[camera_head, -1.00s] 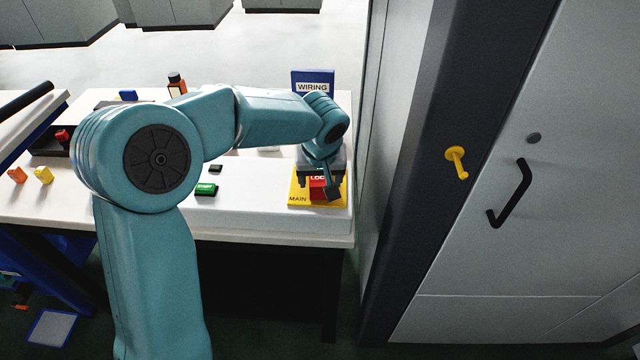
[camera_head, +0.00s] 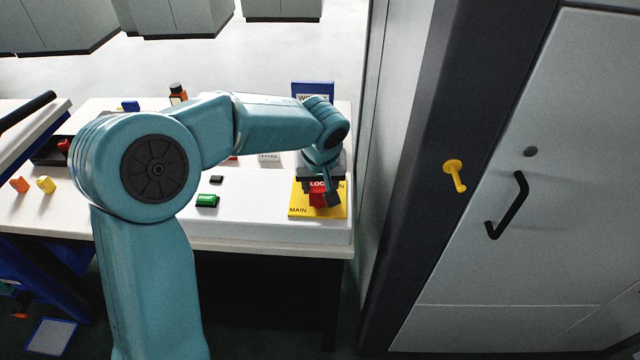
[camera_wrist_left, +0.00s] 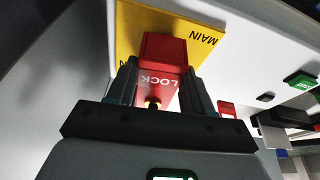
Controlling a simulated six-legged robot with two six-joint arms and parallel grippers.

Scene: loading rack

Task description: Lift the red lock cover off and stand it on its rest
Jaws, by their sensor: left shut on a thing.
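The red lock cover (camera_head: 317,185), with white LOCK lettering, is over the yellow MAIN plate (camera_head: 300,212) at the right end of the white bench. My left gripper (camera_head: 325,190) is above the plate with its fingers on either side of the cover. In the left wrist view the cover (camera_wrist_left: 160,85) sits between the two dark fingers of the gripper (camera_wrist_left: 157,85), which is shut on it. The yellow plate (camera_wrist_left: 135,25) shows behind it. I cannot tell whether the cover is clear of the plate. My right gripper is not in view. I cannot make out the rest.
A blue WIRING sign (camera_head: 313,88) stands behind the gripper. A green block (camera_head: 206,200) and a small dark block (camera_head: 216,180) are left of the plate. A grey cabinet with a yellow peg (camera_head: 455,175) and a black handle (camera_head: 508,205) stands close at right.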

